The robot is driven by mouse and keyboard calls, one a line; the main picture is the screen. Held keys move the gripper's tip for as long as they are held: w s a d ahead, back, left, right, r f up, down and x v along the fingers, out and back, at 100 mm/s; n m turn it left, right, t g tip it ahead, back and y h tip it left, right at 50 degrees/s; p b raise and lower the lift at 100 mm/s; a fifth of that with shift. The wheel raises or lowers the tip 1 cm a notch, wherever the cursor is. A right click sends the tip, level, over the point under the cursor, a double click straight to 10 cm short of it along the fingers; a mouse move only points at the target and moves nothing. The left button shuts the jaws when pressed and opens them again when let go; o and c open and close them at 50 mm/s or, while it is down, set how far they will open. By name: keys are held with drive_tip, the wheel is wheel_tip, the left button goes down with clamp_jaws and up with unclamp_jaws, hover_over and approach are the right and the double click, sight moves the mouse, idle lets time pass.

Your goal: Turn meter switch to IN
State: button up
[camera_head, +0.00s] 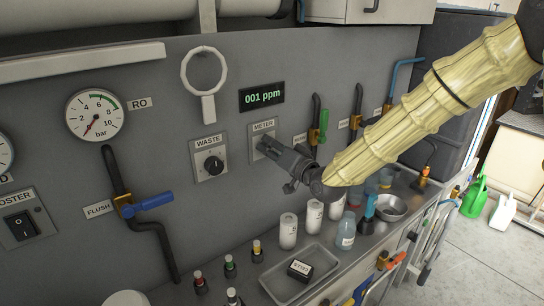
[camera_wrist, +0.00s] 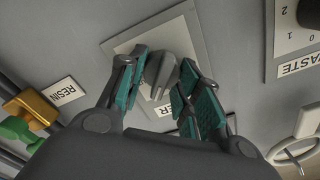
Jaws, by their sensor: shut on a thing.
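The meter switch plate (camera_head: 257,133), labelled METER, is on the grey wall panel right of the WASTE switch. In the wrist view the same plate (camera_wrist: 190,38) appears upside down, its label partly covered by a finger. The grey switch knob (camera_wrist: 161,72) sits between the two teal-padded fingers. My gripper (camera_wrist: 163,78) is shut on the knob; in the head view my gripper (camera_head: 268,148) reaches the plate from the right and hides the knob. The knob's pointing direction and the IN marking cannot be read.
The WASTE switch (camera_head: 213,165) is close on the left, with a ring handle (camera_head: 203,70) above it. A ppm display (camera_head: 262,95) is above the meter plate. White bottles (camera_head: 288,230) and a tray (camera_head: 322,255) stand on the counter below. Valve pipes (camera_head: 317,118) rise to the right.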

drive_tip(key=n+b, duration=0.1)
drive_tip(key=n, duration=0.1)
drive_tip(key=n+b, duration=0.2)
drive_tip(key=shift+s+a+f+n, duration=0.1)
drive_tip(key=shift+f+n, duration=0.1)
drive_tip(key=shift+n, duration=0.1)
drive_tip(key=shift+r+n+b, duration=0.15)
drive_tip(key=shift+n+b, duration=1.2)
drive_tip(key=shift+n, duration=0.35)
drive_tip(key=o, duration=1)
drive_tip(key=shift+c, duration=0.2)
drive_tip(key=shift+r, duration=0.1)
drive_tip(key=shift+s, duration=0.1)
drive_tip(key=v, duration=1.2)
